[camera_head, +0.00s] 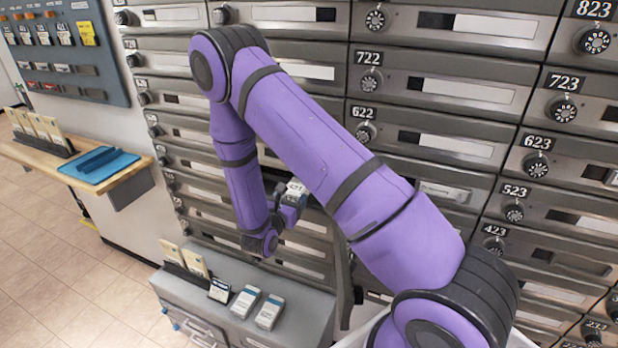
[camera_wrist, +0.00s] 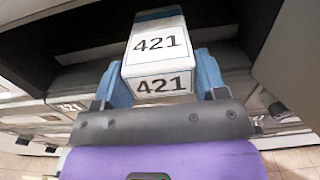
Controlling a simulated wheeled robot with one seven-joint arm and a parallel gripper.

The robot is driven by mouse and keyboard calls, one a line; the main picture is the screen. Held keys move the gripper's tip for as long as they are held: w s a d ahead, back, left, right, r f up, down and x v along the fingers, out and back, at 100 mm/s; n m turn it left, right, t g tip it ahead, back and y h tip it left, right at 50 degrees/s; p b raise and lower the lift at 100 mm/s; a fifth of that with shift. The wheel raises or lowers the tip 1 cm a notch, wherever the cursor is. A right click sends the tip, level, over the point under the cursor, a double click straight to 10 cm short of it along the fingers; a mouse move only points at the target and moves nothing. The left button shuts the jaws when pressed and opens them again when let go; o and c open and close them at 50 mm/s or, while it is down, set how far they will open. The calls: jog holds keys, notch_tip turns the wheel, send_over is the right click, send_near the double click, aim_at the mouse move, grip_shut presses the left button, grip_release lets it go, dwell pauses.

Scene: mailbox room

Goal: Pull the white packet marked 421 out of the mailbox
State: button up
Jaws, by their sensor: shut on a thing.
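The white packet marked 421 (camera_wrist: 158,58) is a box with a blue band at its far end. In the wrist view it sits between the two blue fingers of my gripper (camera_wrist: 160,82), which touch its sides. Its near end faces the camera, and its far end lies in front of a dark compartment. In the head view the packet (camera_head: 296,189) is a small white shape at my gripper (camera_head: 288,213), beside the mailbox wall (camera_head: 480,92). My arm hides the compartment in the head view, so I cannot tell how much of the packet is inside.
A grey cabinet (camera_head: 205,292) stands below with two white-and-grey boxes (camera_head: 257,306) and upright cards on top. A wooden shelf (camera_head: 110,178) with a blue tray (camera_head: 100,163) is at left. Open tiled floor (camera_head: 60,262) lies at lower left.

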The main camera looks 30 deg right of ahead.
jog(key=v, duration=0.7)
jog(key=shift+a, duration=0.15)
dwell(0.4)
